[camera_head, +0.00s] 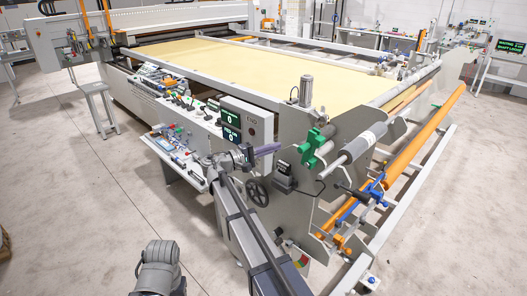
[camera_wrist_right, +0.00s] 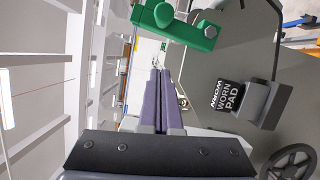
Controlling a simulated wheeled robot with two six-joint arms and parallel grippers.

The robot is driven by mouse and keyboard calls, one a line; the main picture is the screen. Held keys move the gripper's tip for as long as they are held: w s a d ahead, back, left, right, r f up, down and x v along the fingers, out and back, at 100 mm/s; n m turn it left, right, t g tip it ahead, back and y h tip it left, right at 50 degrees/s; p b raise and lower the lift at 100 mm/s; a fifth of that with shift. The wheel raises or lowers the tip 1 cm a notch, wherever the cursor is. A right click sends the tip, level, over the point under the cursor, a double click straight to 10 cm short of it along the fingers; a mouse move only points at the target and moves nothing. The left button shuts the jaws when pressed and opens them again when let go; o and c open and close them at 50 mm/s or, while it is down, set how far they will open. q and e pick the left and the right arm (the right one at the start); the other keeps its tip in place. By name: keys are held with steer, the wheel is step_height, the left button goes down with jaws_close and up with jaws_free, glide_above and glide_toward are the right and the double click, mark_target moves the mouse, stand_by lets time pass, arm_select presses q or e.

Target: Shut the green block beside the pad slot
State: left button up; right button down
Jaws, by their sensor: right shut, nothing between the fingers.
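The dark pad holder (camera_head: 284,176) is on the same plate, below and left of the block. In the right wrist view the pad (camera_wrist_right: 228,96) reads "WORN PAD". My right gripper (camera_head: 270,149) has its purple fingers (camera_wrist_right: 160,85) shut and empty, left of the green block and apart from it.
A grey control box (camera_head: 246,122) with green displays stands left of the block. A black handwheel (camera_head: 257,191) is below my right gripper. A cluttered tool shelf (camera_head: 175,150) lies left. An orange roller (camera_head: 425,145) runs along the right.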

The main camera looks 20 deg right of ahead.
mark_target(308, 152)
steer(key=s+d, duration=0.3)
steer(key=d, duration=0.2)
steer(key=shift+s+r, duration=0.3)
steer(key=shift+r+p, duration=0.1)
steer(key=shift+p, duration=0.3)
steer(key=shift+s+m, duration=0.25)
steer(key=shift+m, duration=0.05)
